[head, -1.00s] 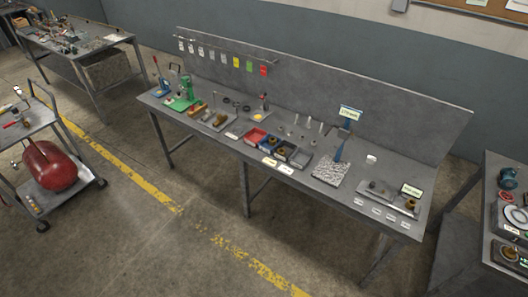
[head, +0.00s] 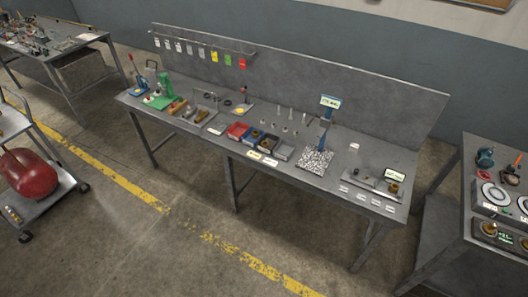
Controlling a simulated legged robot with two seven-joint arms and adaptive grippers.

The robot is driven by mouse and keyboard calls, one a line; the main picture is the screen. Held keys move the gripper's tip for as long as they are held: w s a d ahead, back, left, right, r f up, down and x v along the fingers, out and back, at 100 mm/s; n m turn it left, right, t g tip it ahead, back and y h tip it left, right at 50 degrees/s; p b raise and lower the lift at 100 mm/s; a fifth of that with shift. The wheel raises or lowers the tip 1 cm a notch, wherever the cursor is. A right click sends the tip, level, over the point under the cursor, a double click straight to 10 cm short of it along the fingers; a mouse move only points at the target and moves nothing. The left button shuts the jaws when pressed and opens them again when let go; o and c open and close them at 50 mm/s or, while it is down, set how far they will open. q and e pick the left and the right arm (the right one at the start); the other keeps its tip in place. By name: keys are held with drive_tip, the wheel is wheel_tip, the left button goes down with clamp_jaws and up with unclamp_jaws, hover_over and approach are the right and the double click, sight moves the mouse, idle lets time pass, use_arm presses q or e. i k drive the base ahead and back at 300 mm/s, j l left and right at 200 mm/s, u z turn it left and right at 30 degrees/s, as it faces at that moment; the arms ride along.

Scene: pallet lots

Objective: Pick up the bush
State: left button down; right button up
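Small brass-coloured cylinders that look like bushes are on the long grey workbench (head: 215,165). One brass bush (head: 394,188) stands at the right end, on a flat measuring fixture below a small display. Other brass-coloured pieces sit in the small bins at the middle of the bench, near the blue bin (head: 253,137). They are too small to tell apart clearly, and I cannot tell which one is the task's bush. Neither of my grippers is in view.
A red bin (head: 237,130), a blue stand with a display (head: 329,103) and a green press (head: 164,92) are on the bench. A cart with a red tank (head: 27,173) stands left. Another table (head: 456,222) stands right. The floor in front is clear.

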sight(394, 187)
drive_tip(key=z, duration=1.35)
drive_tip(key=i, duration=0.15)
drive_tip(key=l+z, duration=0.05)
